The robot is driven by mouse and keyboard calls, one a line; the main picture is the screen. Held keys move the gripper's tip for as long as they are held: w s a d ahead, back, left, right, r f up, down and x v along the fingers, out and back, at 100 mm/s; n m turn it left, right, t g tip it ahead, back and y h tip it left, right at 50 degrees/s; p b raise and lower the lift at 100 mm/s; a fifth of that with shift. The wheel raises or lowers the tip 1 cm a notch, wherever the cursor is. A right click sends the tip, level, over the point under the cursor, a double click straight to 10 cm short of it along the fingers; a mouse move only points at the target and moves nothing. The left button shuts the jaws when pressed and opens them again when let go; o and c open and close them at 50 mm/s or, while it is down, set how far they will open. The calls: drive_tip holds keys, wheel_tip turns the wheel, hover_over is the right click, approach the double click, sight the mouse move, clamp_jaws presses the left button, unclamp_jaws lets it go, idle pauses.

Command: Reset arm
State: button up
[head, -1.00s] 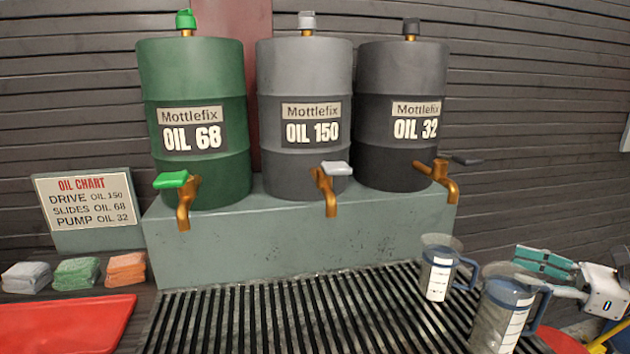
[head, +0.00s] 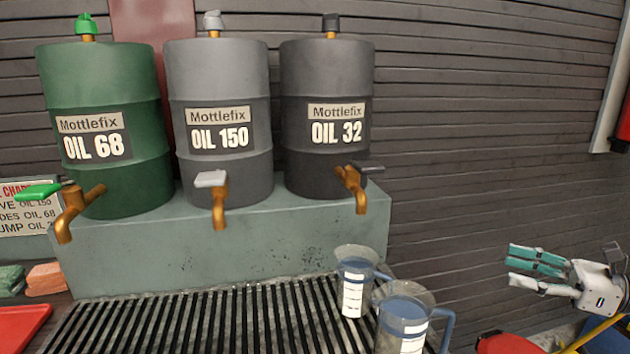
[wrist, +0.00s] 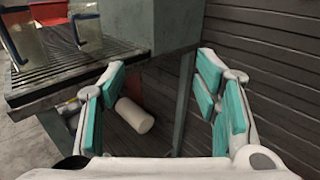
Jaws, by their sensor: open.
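My gripper (head: 538,272) is at the right of the head view, beside the bench and clear of the jugs. Its teal-padded fingers point left. In the wrist view my gripper (wrist: 165,108) is open, with nothing between its fingers.
Two clear jugs, a farther one (head: 353,285) and a nearer one (head: 403,325), stand at the right end of the slatted grate (head: 200,325). Green (head: 105,130), grey (head: 220,120) and black (head: 325,115) oil drums with taps stand on a ledge behind. A white cylinder (wrist: 134,115) shows below the bench.

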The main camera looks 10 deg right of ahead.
drive_tip(key=s+a+r+n+g+h+p, duration=0.2)
drive_tip(key=s+a+r+n+g+p, duration=0.35)
drive_tip(key=a, duration=0.55)
drive_tip(key=s+a+r+n+g+h+p, duration=0.2)
drive_tip(key=a+r+n+g+p, duration=0.25)
drive_tip(key=a+r+n, duration=0.5)
drive_tip(key=s+a+r+n+t+h+p, duration=0.1)
drive_tip(key=s+a+r+n+h+p, duration=0.2)
drive_tip(key=s, duration=0.5)
drive_tip(key=s+a+r+n+t+h+p, duration=0.1)
drive_tip(key=s+a+r+n+h+p, duration=0.2)
drive_tip(key=s+r+n+h+p, duration=0.3)
wheel_tip(320, 180, up, 3)
drive_tip(key=s+n+p, duration=0.2)
drive_tip(key=p, duration=0.1)
drive_tip(key=shift+s+a, duration=0.2)
